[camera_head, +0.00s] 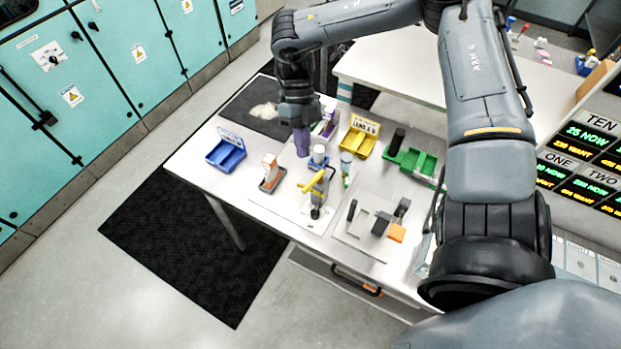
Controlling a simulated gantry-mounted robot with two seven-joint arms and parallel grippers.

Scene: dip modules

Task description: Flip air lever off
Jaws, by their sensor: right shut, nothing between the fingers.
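A yellow lever (313,183) stands on a small fixture on a white plate in the middle of the table; it may be the air lever, but no label can be read. Beside it, to the right, a second plate (352,238) bears a grey block device with a black handle (352,210) and an orange block (396,233). My right gripper (302,150) points down with its purple fingers shut, above the table and behind the yellow lever, apart from it in the picture. Its height above the table is hard to tell. My left gripper is not in view.
A blue bin (225,156), a yellow bin (358,142) and a green bin (418,163) stand around the white table's (190,165) back and left. Small bottles and holders (271,178) stand close to the yellow lever. The table's front left is clear. Teal cabinets (130,60) line the left.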

